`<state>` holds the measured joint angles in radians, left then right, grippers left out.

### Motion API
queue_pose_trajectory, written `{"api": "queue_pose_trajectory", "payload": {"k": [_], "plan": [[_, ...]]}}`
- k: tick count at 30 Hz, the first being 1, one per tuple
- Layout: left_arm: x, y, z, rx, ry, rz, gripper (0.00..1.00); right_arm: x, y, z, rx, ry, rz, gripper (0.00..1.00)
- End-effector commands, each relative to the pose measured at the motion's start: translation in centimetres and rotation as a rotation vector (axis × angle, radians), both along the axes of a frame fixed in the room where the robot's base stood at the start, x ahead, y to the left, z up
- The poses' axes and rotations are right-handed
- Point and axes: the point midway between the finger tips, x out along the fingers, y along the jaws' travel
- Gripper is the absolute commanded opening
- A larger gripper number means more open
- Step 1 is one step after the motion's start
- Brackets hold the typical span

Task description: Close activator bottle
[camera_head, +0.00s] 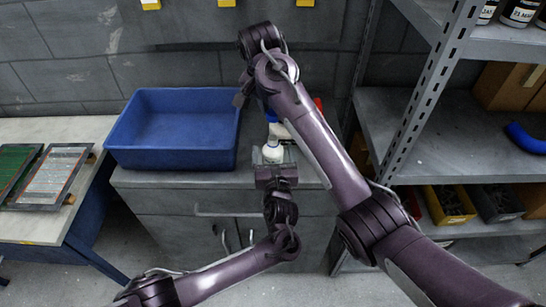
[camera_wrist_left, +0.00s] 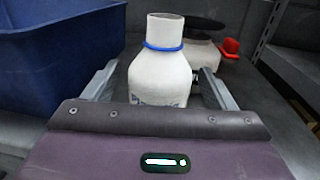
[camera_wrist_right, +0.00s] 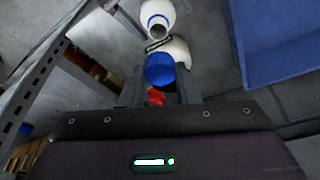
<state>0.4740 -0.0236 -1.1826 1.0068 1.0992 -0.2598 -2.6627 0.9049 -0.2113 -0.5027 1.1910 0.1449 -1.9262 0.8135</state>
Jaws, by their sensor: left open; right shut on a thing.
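The white activator bottle (camera_head: 272,153) stands upright on the grey cabinet top. The left wrist view shows its bare, uncapped neck with a blue ring, and the bottle body (camera_wrist_left: 160,75) between the fingers. My left gripper (camera_head: 273,168) is open, with one finger on each side of the bottle. My right gripper (camera_wrist_right: 160,88) is shut on a blue cap (camera_wrist_right: 160,69), held apart from the bottle. In the right wrist view the open bottle mouth (camera_wrist_right: 158,28) lies beyond the cap. My right arm partly hides this area in the head view.
A pale container (camera_wrist_left: 203,54) with a dark top and a red part (camera_wrist_left: 231,46) stands just behind the bottle. A blue bin (camera_head: 172,158) stands close on the left. A metal shelf rack (camera_head: 425,100) rises on the right.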

Motion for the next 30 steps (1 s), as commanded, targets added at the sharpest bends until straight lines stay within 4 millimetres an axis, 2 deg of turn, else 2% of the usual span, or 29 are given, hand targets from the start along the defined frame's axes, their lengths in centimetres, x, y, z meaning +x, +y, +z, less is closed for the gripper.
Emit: {"api": "queue_pose_trajectory", "payload": {"k": [6,16,30], "plan": [[1.9,0.2,0.0,-0.001,0.0,0.001,0.79,0.0,0.0,0.0,0.0,0.0,0.0,0.08],[2.1,0.2,0.0,-0.001,0.001,0.0,0.79,0.0,0.0,0.0,0.0,0.0,0.0,0.08],[2.0,0.2,0.0,0.0,0.001,0.0,0.19,0.0,0.0,0.0,0.0,0.0,0.0,0.08]]}}
